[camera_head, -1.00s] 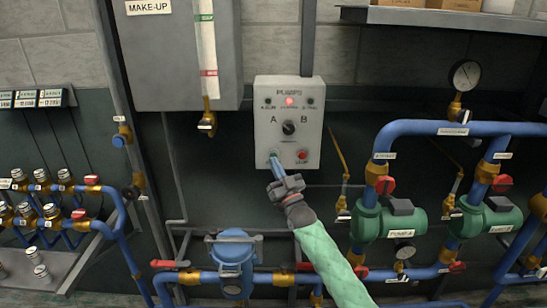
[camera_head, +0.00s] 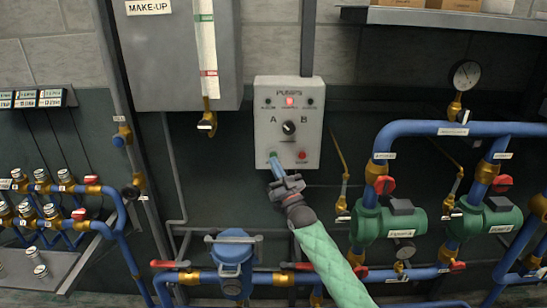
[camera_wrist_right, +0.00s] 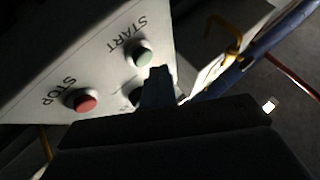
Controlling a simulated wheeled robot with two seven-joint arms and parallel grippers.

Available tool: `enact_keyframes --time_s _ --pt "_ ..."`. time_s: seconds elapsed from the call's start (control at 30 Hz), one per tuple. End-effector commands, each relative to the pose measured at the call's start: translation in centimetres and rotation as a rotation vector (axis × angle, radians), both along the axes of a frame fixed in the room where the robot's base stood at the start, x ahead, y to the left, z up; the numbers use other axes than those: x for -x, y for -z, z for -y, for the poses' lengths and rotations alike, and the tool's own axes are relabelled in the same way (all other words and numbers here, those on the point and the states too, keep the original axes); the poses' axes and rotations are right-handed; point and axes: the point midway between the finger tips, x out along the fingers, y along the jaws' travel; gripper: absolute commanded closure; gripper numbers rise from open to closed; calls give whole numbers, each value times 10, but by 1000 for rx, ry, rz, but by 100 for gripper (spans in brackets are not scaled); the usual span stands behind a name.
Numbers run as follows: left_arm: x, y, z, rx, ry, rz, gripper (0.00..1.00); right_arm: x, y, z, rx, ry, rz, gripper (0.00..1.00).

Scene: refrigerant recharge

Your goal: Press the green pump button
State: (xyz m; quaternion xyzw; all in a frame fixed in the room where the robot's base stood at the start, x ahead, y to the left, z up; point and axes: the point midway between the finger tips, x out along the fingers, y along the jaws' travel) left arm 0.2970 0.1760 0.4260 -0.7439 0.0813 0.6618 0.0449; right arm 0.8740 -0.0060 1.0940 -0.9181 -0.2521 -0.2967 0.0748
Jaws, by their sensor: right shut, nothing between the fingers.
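The green START button (camera_head: 273,154) is at the lower left of the grey PUMPS control box (camera_head: 263,137). In the right wrist view the green button (camera_wrist_right: 142,57) shows clearly, with its START label upside down. My right gripper (camera_head: 275,164) is shut and empty, its tips just below the green button in the head view. In the wrist view the fingertips (camera_wrist_right: 159,72) are close beside the button; I cannot tell whether they touch it. The red STOP button (camera_head: 302,155) is to the right. My left gripper is not in view.
The A/B selector knob (camera_head: 289,128) is above the buttons, and a red lamp (camera_head: 290,102) is lit. Blue pipes (camera_head: 440,128) and green pumps (camera_head: 390,224) stand to the right. A blue strainer (camera_head: 233,250) is below.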

Motion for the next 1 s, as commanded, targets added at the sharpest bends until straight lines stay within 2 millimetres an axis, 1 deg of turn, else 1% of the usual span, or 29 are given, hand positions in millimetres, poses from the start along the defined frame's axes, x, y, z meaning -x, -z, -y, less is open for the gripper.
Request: enact_keyframes --time_s 0.47,0.8,1.0 --pt "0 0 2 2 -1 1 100 0 0 0 0 0 0 100" --pt "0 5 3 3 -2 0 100 -8 -1 0 -1 0 1 100" --pt "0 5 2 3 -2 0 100 -8 -1 0 0 0 0 100"
